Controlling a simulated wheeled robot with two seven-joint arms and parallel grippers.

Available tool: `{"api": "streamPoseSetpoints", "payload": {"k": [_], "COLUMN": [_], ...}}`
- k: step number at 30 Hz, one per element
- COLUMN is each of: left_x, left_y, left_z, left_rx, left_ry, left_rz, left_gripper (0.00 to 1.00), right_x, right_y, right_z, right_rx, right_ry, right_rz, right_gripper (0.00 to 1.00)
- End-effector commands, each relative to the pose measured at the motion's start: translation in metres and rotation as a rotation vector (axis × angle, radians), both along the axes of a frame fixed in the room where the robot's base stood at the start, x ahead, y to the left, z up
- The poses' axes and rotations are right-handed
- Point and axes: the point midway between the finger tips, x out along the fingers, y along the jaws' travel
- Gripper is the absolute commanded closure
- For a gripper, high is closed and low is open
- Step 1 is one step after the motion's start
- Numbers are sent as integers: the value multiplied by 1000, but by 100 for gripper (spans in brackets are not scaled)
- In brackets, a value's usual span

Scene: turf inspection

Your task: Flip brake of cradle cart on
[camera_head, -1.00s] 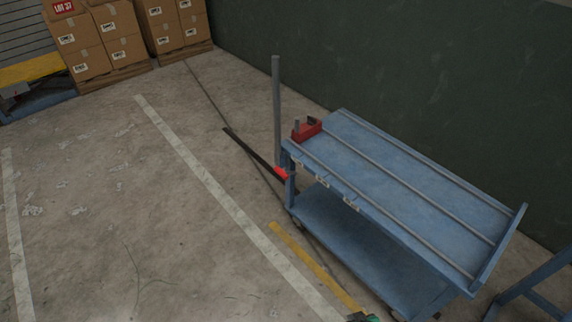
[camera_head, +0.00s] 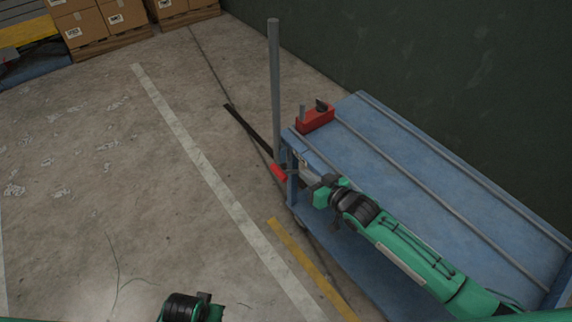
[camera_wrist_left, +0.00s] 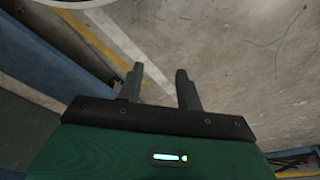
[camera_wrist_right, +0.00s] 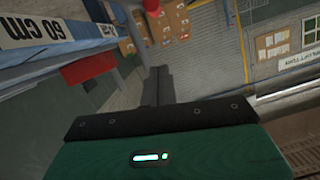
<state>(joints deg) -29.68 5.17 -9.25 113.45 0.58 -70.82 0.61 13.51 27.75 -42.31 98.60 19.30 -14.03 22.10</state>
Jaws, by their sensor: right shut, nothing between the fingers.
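The blue cradle cart (camera_head: 400,190) stands against the dark green wall, with its near left corner facing me. A red box with a small grey post (camera_head: 315,118) sits on the deck corner. My right gripper (camera_head: 303,170) is shut and empty, close to the right of the red lever end; whether it touches is unclear. In the left wrist view my left gripper (camera_wrist_left: 160,76) is open and empty above the floor.
A tall grey post (camera_head: 274,90) rises at the cart's left corner. A long dark bar (camera_head: 248,130) slants low beside it. Cardboard boxes (camera_head: 100,28) stand on pallets at the far left. The floor left of the cart is clear.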

Motion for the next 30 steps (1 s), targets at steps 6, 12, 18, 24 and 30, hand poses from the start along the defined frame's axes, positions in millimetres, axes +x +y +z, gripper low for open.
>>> {"api": "streamPoseSetpoints", "payload": {"k": [6,12,18,24,30], "left_x": [0,0,1,2,6], "left_y": [0,0,0,0,0], "left_z": [2,2,4,10,18], "left_rx": [0,0,-1,-2,-4], "left_ry": [0,-1,-6,-11,-27], "left_rz": [0,0,0,1,2], "left_gripper": [64,64,64,64,64], "right_x": [-1,1,19,50,78], "right_y": [1,2,16,41,64], "right_z": [2,2,-4,-14,-23], "right_rx": [2,3,2,2,1], "right_ry": [-2,-2,-4,-3,-4], "right_rz": [3,2,2,3,3], "right_gripper": [100,100,100,100,100]}}
